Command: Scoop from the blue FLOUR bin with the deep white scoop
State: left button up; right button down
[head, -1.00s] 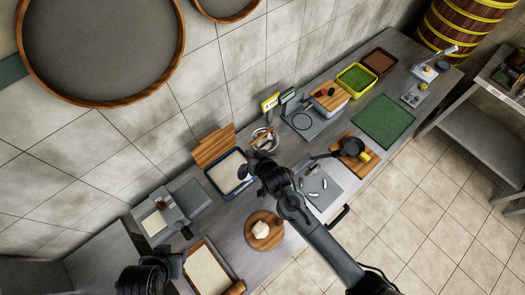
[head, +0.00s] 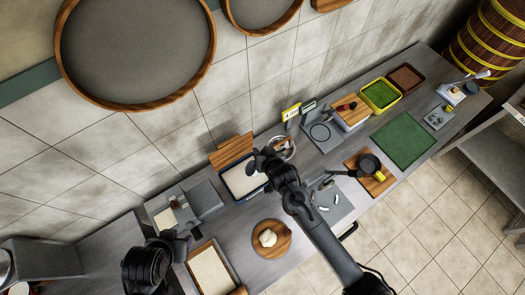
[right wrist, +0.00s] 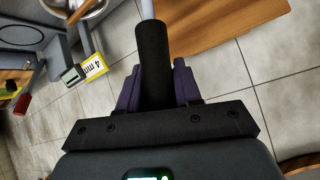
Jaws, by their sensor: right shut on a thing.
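The blue bin (head: 232,193) stands open on the counter with white flour inside; its wooden lid (head: 231,151) leans behind it. My right gripper (head: 264,160) is over the bin's right back side and hides part of it. In the right wrist view it is shut on a black handle (right wrist: 153,65) with a pale shaft (right wrist: 147,10). The scoop's bowl is out of sight there and cannot be made out in the head view. My left gripper (head: 180,240) hangs at the lower left, near a tray; its fingers are too dark to read.
A metal bowl (head: 284,146) stands right of the bin, with a yellow tag (head: 291,112) behind it. A round board with dough (head: 268,238) is in front. A grey scale (head: 204,200) is left of the bin.

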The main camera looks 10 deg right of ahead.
aim_at(250, 171)
jog(key=shift+w+a+f+b, duration=0.1)
jog(key=shift+a+f+b, duration=0.25)
jog(key=shift+f+b, duration=0.4)
jog(key=shift+w+a+f+b, duration=0.1)
jog(key=shift+a+f+b, duration=0.3)
jog(key=shift+f, duration=0.55)
jog(key=shift+a+f+b, duration=0.25)
jog(key=shift+f+b, duration=0.45)
jog(key=shift+f, duration=0.15)
jog(key=shift+a+f+b, duration=0.25)
jog(key=shift+f+b, duration=0.25)
jog(key=shift+f, duration=0.3)
jog(key=shift+a+f+b, duration=0.2)
jog(key=shift+f+b, duration=0.25)
jog(key=shift+f, duration=0.3)
jog(key=shift+f, duration=0.1)
jog(key=shift+f+b, duration=0.35)
jog(key=shift+f, duration=0.25)
jog(key=shift+f, duration=0.15)
